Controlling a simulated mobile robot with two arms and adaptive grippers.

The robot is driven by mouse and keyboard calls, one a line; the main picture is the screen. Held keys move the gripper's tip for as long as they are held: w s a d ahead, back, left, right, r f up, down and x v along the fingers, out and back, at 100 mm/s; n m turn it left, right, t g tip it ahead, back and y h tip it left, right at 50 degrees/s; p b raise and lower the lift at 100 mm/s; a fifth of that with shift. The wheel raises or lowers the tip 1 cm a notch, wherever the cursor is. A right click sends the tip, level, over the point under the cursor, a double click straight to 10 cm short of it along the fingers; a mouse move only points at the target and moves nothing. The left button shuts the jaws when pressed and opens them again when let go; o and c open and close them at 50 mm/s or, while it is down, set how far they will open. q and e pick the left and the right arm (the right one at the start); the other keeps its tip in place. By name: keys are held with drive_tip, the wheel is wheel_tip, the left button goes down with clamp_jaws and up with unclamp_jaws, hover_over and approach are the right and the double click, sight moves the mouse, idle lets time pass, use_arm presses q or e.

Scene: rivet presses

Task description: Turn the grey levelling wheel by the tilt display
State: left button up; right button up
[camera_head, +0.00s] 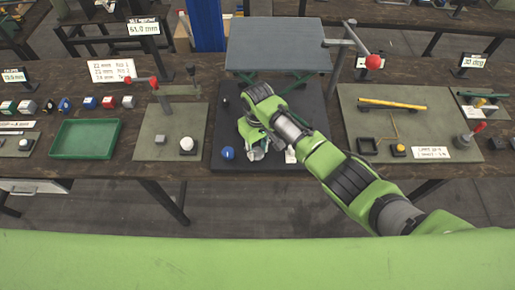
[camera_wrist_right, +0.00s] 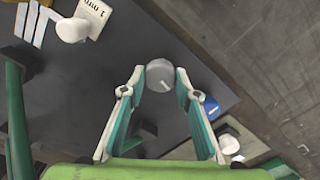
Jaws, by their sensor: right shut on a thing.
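The grey wheel (camera_wrist_right: 160,75) is a round knob with a pale mark, in the upper middle of the right wrist view. My right gripper (camera_wrist_right: 159,80) is shut on it, with a fingertip at each side. In the head view my right gripper (camera_head: 254,149) is over the front of the dark mat, and it hides most of the wheel. A display reading about 63.0 mm (camera_head: 143,27) stands at the back left; its title is too small to read surely. My left gripper is not in view.
A blue knob (camera_head: 227,153) sits on the dark mat (camera_head: 216,165), left of my right gripper. A white knob (camera_head: 187,144) stands farther left. A grey platform (camera_head: 278,44) is behind. A red-tipped lever (camera_head: 374,62) is at right, a green tray (camera_head: 61,139) at left.

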sight(257, 152)
drive_tip(key=shift+s, duration=0.1)
drive_tip(key=o, duration=1.1)
drive_tip(key=shift+r, duration=0.25)
wheel_tip(257, 152, up, 12)
drive_tip(key=shift+f, duration=0.25)
drive_tip(key=shift+f, duration=0.15)
